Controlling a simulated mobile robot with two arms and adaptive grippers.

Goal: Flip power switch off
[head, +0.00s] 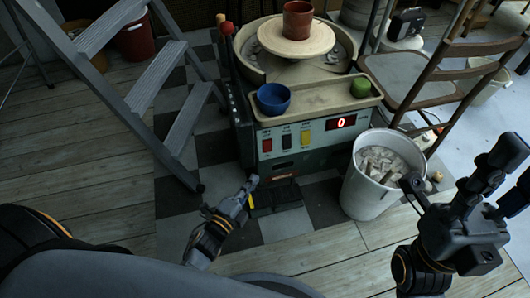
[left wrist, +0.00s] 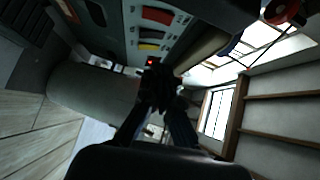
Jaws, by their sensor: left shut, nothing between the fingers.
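The pottery wheel's green front panel (head: 325,138) carries a red switch (head: 267,145), a black switch (head: 286,141) and a yellow switch (head: 305,138). Their labels are too small to read, so I cannot tell which is power. A red display (head: 341,122) right of them reads 0. My left gripper (head: 252,182) is shut and empty, below and slightly left of the switches, apart from them. In the left wrist view its dark fingers (left wrist: 158,88) point toward the panel (left wrist: 118,30). My right gripper (head: 455,185) is open and empty at the right, beyond the bucket.
A white bucket of scraps (head: 365,195) stands right of the panel. A black pedal (head: 276,197) lies below it. A blue bowl (head: 273,98) and green item (head: 360,87) sit on the wheel's ledge. A stepladder (head: 155,80) stands left, a chair (head: 440,80) right.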

